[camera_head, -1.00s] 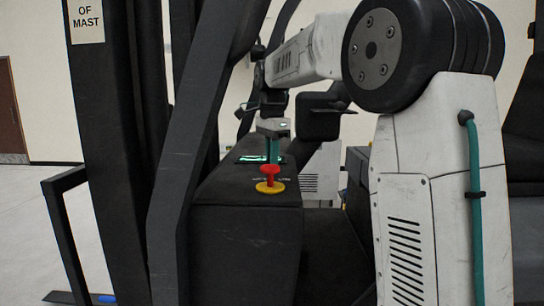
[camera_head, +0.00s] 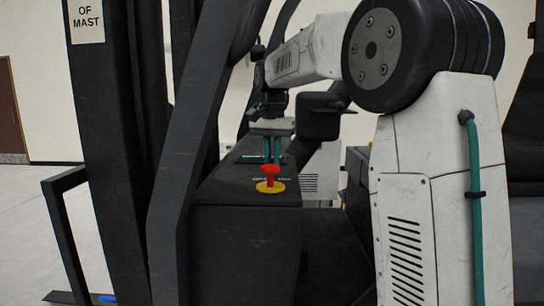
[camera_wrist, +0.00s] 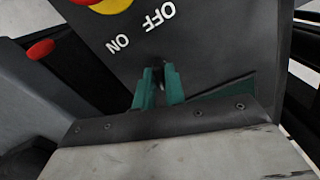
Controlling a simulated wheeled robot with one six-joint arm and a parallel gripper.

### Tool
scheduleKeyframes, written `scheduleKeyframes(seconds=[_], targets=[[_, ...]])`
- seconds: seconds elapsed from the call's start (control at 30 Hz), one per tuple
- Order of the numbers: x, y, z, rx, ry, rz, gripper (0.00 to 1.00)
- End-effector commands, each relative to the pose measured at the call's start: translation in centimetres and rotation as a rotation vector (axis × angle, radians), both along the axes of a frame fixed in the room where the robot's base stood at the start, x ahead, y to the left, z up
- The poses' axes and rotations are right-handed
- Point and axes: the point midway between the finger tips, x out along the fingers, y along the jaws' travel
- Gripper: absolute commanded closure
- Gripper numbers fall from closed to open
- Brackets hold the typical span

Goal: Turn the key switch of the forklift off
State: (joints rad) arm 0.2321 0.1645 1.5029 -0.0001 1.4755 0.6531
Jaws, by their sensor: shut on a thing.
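The key switch (camera_wrist: 159,70) of the forklift shows as a small dark shape on the dark console panel (camera_wrist: 110,45) in the wrist view, beside the white words OFF and ON. My gripper (camera_wrist: 160,74) has two teal fingers, and they are shut on the key, one on each side of it. In the head view my gripper (camera_head: 272,160) points down at the console top (camera_head: 215,187), behind the red button. The key itself is hidden by the fingers and button in that view.
A red push button (camera_head: 269,172) on a yellow base (camera_head: 270,187) stands on the console just in front of my gripper. A dark slanted post (camera_head: 190,150) rises to the left. A second red knob (camera_wrist: 40,49) shows in the wrist view.

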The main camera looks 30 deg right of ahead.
Motion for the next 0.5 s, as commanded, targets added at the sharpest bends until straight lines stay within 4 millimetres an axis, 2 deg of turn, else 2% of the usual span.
scheduleKeyframes(seconds=[0.2,0.5], targets=[[0.07,-0.01,0.13,-0.001,-0.005,0.154,1.00],[0.09,0.00,0.15,-0.002,-0.006,0.277,1.00]])
